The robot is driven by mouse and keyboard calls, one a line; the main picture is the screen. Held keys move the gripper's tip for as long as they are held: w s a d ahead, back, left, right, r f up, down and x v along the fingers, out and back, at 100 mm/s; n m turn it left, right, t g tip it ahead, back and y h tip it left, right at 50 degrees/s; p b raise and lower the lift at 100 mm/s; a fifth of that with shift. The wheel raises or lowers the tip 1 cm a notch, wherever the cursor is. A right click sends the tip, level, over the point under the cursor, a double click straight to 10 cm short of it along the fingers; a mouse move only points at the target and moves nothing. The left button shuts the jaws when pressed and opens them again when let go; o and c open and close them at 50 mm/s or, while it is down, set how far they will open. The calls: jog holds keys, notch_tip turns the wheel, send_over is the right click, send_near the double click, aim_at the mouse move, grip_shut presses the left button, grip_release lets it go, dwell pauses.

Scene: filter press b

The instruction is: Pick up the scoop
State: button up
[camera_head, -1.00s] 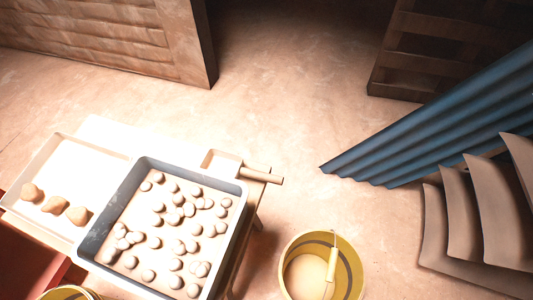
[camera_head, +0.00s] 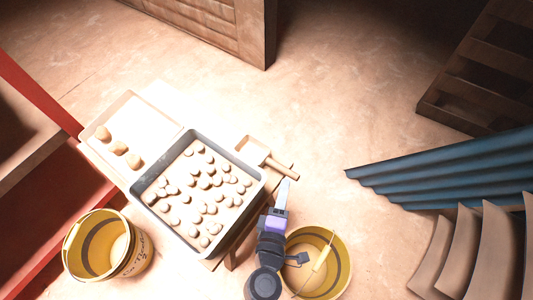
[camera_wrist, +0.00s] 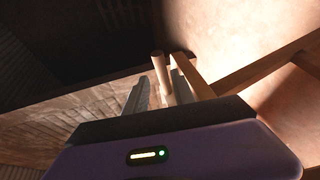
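The scoop (camera_head: 253,150) lies at the right side of the table, beyond the grey tray. It has a pale, open pan, and its round wooden handle (camera_head: 285,169) points to the lower right past the table edge. My gripper (camera_head: 285,184) is just below the handle end in the head view and looks apart from it. In the wrist view, the fingers of my gripper (camera_wrist: 162,75) are parted, with the round handle (camera_wrist: 158,66) showing between and beyond them. The exact depth gap to the handle is unclear.
The grey tray (camera_head: 147,184) holds several round lumps. A pale board (camera_head: 127,100) carries three brown lumps. Yellow buckets stand at the left (camera_head: 77,259) and under my arm (camera_head: 340,268). Blue corrugated sheets (camera_head: 440,170) and curved tiles (camera_head: 497,245) stand at right.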

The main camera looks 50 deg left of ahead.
aim_at(287, 175)
jog(key=b+x, duration=0.1)
jog(key=x, duration=0.6)
jog(key=shift+w+a+f, duration=0.2)
jog(key=shift+w+a, duration=0.05)
grip_shut()
